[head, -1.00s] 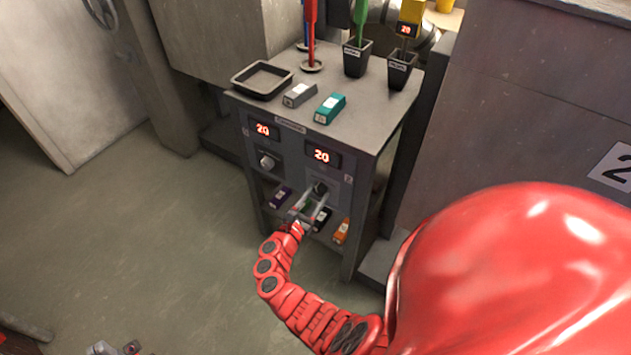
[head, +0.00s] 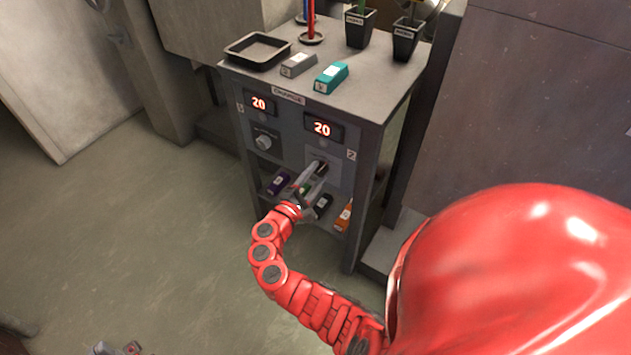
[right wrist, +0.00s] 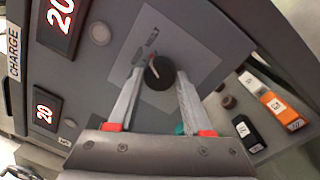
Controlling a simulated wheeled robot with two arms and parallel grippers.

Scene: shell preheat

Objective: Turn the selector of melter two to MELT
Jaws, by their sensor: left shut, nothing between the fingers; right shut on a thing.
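My right gripper (head: 319,170) is shut on this selector, one finger on each side, as the right wrist view (right wrist: 160,78) shows. In the head view the fingers partly cover the knob. Above it is the red display (head: 322,127) reading 20, with a 2 label nearby. My left gripper (head: 130,349) is shut and empty at the bottom edge, partly cut off.
Melter one's knob (head: 263,142) and display (head: 258,103) are to the left. Purple (head: 279,182) and orange (head: 343,215) blocks lie on the shelf below. A black tray (head: 257,50), grey block (head: 298,64) and teal block (head: 331,77) are on top. The floor at left is clear.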

